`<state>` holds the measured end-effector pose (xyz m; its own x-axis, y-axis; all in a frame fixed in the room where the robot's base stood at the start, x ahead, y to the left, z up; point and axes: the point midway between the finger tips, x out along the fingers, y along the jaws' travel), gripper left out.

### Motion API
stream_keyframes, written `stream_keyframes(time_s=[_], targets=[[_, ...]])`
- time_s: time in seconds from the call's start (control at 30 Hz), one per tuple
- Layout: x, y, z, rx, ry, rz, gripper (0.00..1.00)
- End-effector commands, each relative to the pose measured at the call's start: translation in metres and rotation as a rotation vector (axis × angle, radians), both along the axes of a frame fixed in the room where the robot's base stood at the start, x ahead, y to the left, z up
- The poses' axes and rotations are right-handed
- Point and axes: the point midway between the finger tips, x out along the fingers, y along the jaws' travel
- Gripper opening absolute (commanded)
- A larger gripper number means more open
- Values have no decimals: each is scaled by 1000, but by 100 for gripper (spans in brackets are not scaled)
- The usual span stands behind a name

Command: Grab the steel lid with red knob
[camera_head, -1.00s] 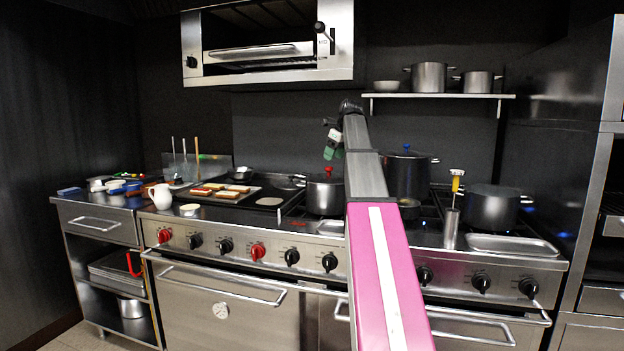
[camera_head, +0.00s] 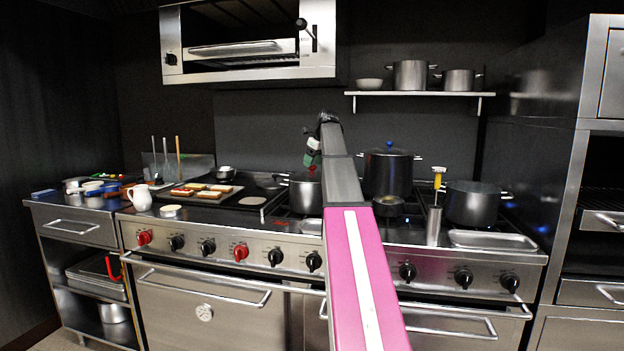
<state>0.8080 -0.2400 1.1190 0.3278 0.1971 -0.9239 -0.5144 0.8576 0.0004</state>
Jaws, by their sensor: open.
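The steel lid (camera_head: 301,176) with a red knob lies on a steel pot (camera_head: 304,194) at the middle of the stove, left of my arm. The knob shows just under my gripper, and my arm hides the right side of the pot. My gripper (camera_head: 312,158), small and partly green, points down from the end of my arm over the lid. It is open. It looks close above the knob; whether it touches or surrounds the knob is too small to tell.
A dark pot with a blue knob (camera_head: 390,172) stands right of my arm, with a small pan (camera_head: 388,206) before it. A steel pot (camera_head: 474,203) stands farther right. A griddle tray (camera_head: 218,197) with food is left. A shelf (camera_head: 420,94) hangs behind.

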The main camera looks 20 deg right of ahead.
Motion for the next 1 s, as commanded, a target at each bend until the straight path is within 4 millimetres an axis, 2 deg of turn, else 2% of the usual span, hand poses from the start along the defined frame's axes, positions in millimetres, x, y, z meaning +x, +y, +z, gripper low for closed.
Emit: stream_keyframes(time_s=[0.03,0.2,0.4,0.43,0.6,0.63,1.0], targets=[[2,1,-9,0,1,0,65],[8,5,-25,-1,1,0,65],[9,5,-26,-1,0,0,65],[9,5,-26,0,0,0,61],[9,5,-26,0,0,0,6],[9,5,-26,0,0,0,3],[9,5,-21,0,-1,0,3]])
